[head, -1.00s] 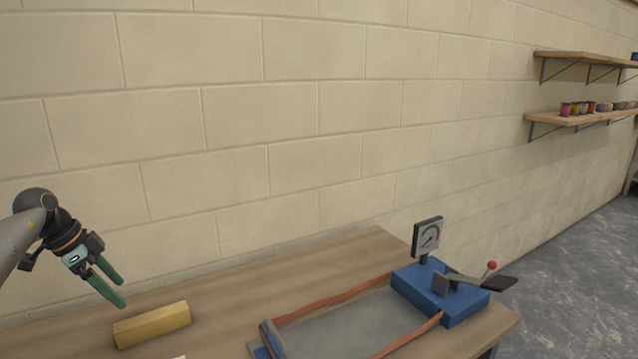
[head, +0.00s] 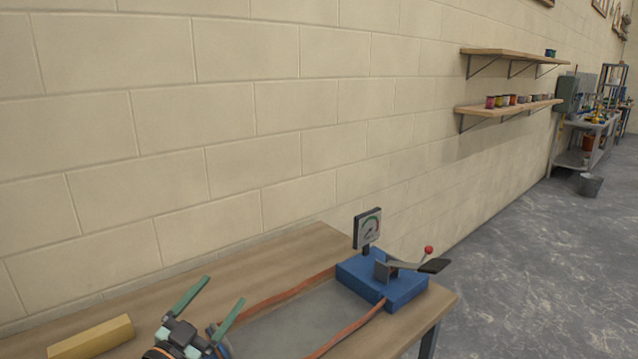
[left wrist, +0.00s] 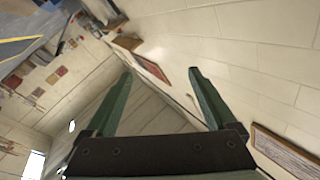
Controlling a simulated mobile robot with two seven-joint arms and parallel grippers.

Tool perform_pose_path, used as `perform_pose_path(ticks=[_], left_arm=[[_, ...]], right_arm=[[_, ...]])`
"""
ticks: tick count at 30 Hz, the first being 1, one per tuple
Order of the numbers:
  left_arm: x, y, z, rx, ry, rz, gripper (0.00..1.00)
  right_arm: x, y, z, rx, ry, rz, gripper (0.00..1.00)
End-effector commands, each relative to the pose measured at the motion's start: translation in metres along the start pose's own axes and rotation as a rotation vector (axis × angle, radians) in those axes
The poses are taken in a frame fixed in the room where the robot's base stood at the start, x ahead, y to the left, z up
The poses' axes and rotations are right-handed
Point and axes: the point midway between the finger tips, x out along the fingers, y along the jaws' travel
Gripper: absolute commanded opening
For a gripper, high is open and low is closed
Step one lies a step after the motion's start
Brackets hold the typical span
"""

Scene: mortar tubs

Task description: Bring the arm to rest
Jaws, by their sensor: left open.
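My left gripper (head: 215,301) shows at the bottom of the head view, above the table's near part, with its two green fingers spread apart and nothing between them. In the left wrist view its fingers (left wrist: 160,92) are also apart and empty, with wall and room behind them. My right gripper is in neither view.
A wooden table (head: 235,262) stands against the block wall. On it are a yellow block (head: 92,338) and a blue strapping device (head: 382,282) with a dial gauge (head: 368,227) and orange straps. Wall shelves (head: 510,108) and open grey floor (head: 530,260) lie to the right.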

Motion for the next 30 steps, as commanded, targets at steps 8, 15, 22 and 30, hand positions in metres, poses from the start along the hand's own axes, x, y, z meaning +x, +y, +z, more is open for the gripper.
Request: perform_pose_path(ticks=[8, 15, 22, 30], left_arm=[[-0.099, 0.02, 0.068, -0.202, -0.451, -0.303, 0.9], [-0.218, 0.078, 0.113, -0.326, -0.958, -0.266, 0.9], [-0.297, 0.125, 0.112, -0.391, -1.247, -0.113, 0.9], [-0.368, 0.168, 0.089, -0.446, -1.468, 0.098, 0.9]], right_arm=[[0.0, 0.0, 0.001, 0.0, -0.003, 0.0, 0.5], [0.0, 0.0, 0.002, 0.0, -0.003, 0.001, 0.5], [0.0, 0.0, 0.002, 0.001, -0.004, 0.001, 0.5], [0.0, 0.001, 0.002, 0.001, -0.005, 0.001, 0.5]])
